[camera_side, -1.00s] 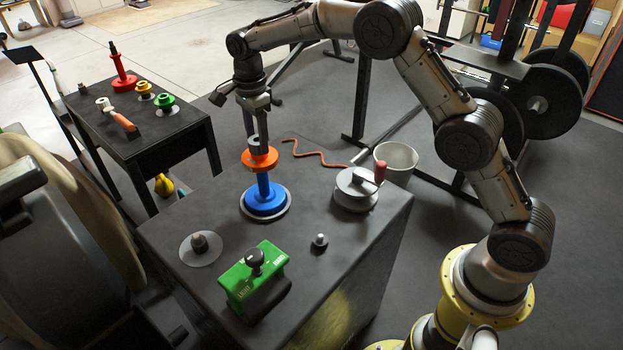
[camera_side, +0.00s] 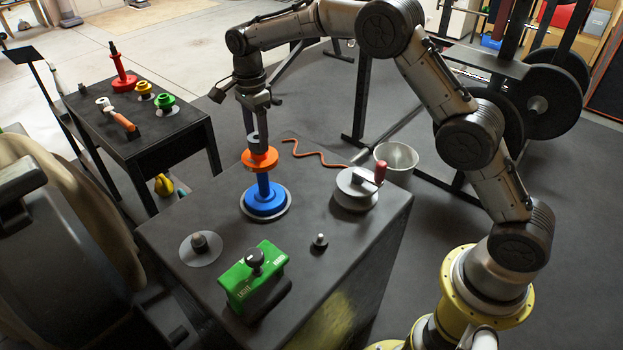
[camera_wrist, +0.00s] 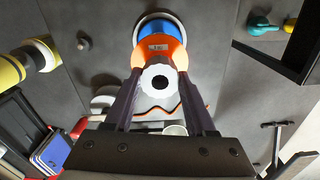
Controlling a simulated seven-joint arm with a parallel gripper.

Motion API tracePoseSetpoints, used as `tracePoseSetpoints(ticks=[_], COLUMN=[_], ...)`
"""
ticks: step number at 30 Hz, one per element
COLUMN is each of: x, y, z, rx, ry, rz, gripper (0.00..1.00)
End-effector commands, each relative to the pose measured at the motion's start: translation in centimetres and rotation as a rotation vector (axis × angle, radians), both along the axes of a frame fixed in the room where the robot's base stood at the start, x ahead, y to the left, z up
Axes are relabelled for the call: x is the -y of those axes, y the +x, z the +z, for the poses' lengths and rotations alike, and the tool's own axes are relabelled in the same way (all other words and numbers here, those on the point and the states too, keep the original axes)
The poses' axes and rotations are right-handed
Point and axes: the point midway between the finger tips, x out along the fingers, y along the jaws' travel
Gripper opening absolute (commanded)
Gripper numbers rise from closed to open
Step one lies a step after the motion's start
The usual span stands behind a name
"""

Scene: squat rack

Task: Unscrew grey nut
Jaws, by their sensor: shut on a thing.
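The grey nut (camera_wrist: 158,79) is a pale ring with a dark hole. It sits at the top of the blue post (camera_side: 264,186), just above the orange disc (camera_side: 262,158), which also shows in the wrist view (camera_wrist: 158,47). My gripper (camera_side: 257,141) points down over the post, with its fingers shut on the sides of the nut. In the wrist view the two dark fingers (camera_wrist: 160,82) flank the nut. The post stands upright on a blue round base (camera_side: 265,203). The nut's thread is hidden.
On the same dark bench top are a green box with a black knob (camera_side: 252,277), a lidded pot with a red handle (camera_side: 357,187), a small peg (camera_side: 320,240) and a brown wavy strip (camera_side: 318,153). A side table (camera_side: 150,140) with coloured pieces stands at left.

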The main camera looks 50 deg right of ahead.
Motion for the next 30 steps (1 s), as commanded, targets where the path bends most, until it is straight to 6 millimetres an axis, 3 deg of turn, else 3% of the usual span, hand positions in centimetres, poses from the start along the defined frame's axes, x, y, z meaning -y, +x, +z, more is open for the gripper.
tracePoseSetpoints(ticks=[17,30], x=[0.0,0.0], y=[0.0,0.1], z=[0.8,2.7], rx=[0.002,0.003], ry=[0.0,0.001], rz=[0.0,0.0], gripper=[0.0,0.0])
